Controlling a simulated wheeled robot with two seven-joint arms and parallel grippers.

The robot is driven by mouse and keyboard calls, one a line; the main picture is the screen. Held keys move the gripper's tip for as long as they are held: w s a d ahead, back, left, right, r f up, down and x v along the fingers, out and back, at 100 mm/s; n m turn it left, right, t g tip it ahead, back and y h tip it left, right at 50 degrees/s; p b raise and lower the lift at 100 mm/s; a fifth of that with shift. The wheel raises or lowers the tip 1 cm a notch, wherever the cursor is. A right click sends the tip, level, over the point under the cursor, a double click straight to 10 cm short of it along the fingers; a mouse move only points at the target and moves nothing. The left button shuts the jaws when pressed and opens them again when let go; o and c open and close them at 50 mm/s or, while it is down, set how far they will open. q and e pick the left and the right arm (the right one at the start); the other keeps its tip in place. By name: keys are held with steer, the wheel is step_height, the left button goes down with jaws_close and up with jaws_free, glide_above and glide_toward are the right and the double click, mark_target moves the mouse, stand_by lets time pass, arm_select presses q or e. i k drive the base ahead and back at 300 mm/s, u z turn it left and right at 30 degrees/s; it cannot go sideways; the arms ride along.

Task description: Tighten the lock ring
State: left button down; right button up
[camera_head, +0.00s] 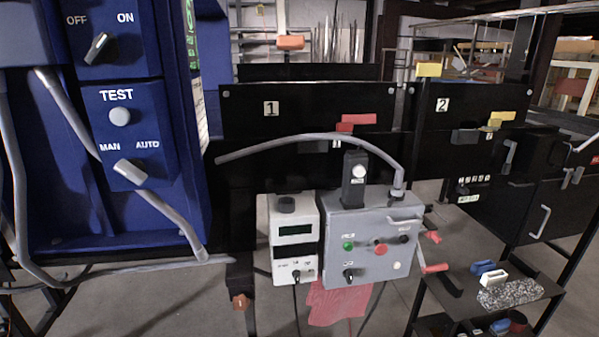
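No part that I can name for certain as the lock ring stands out. A grey cable (310,137) arcs over a grey control box (378,222) and ends in a small grey connector (398,189) at the box's top right. A collar may sit around this connector, but it is too small to tell, and I cannot see whether it is tight. The cable's other end hangs free or passes out of sight near the blue panel. Neither of my grippers is in view.
A blue switch panel (137,145) fills the left. A white meter box (293,232) hangs beside the grey box. A black conveyor frame (245,110) runs behind. A low black cart (440,300) with a red-handled crank (435,268) stands at right. Red cloth (337,305) hangs below.

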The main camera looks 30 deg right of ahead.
mark_target(392, 198)
steer(key=z, duration=1.5)
